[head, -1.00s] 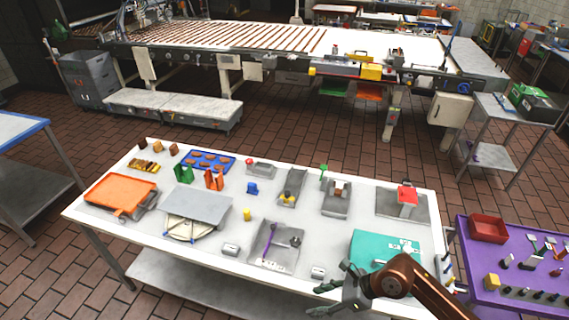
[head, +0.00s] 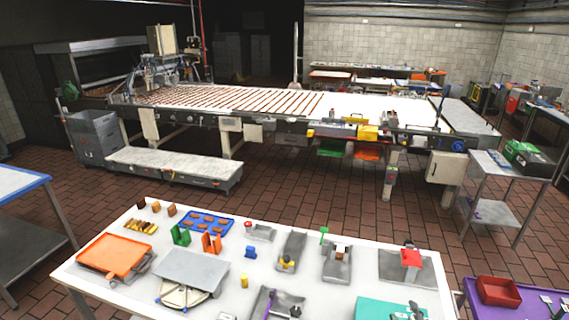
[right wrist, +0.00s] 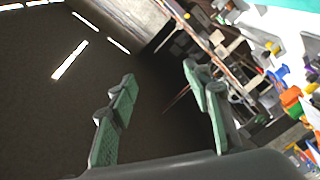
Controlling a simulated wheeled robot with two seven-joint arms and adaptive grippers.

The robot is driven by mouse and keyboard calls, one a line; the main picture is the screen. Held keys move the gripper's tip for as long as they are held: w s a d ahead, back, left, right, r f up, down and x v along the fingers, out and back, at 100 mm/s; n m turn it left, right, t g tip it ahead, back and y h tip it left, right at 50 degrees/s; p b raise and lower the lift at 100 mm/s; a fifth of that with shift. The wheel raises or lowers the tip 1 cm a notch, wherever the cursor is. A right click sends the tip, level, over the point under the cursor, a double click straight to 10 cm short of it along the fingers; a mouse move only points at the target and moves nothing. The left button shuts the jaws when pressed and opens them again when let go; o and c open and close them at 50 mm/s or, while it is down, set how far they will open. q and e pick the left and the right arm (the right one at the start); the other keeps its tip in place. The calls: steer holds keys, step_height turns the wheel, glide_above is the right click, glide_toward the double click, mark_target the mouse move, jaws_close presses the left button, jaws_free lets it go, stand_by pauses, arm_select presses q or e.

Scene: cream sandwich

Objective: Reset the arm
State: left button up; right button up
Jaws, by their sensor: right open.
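My right gripper (right wrist: 160,73) is open and empty in the right wrist view, with its two green-padded fingers apart. Only the tips of my right gripper (head: 414,311) show at the bottom edge of the head view, in front of the teal board (head: 378,309). My left gripper is out of view. The white table (head: 343,297) fills the lower part of the head view.
The table holds an orange tray (head: 117,253), a blue tray (head: 227,229), a grey plate (head: 192,269), and several metal trays and small items. A purple table (head: 480,308) with a red bin (head: 498,290) stands at right. A long conveyor (head: 250,100) stands behind, across brown floor.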

steer(key=s+d+f+m+g+h, duration=0.1)
steer(key=s+d+f+m+g, duration=0.2)
steer(key=f, duration=0.2)
steer(key=s+d+f+m+g+h, duration=0.1)
steer(key=s+d+f+m+g, duration=0.1)
steer(key=f, duration=0.4)
steer(key=s+a+f+m+g+y, duration=0.25)
steer(key=s+f+g, duration=0.25)
steer(key=s+f, duration=0.5)
steer(key=s+a+f+m+g+y, duration=0.1)
steer(key=s+f+m+g, duration=0.25)
steer(key=s+f, duration=0.6)
steer(key=s+f+n+g+b, duration=0.1)
steer(key=s+f+g+b, duration=0.2)
steer(key=f, duration=2.8)
steer(key=s+f+n+b, duration=0.1)
steer(key=s+f+b, duration=0.1)
steer(key=s+f, duration=1.6)
steer(key=shift+s+a+f, duration=0.35)
steer(key=shift+a, duration=0.1)
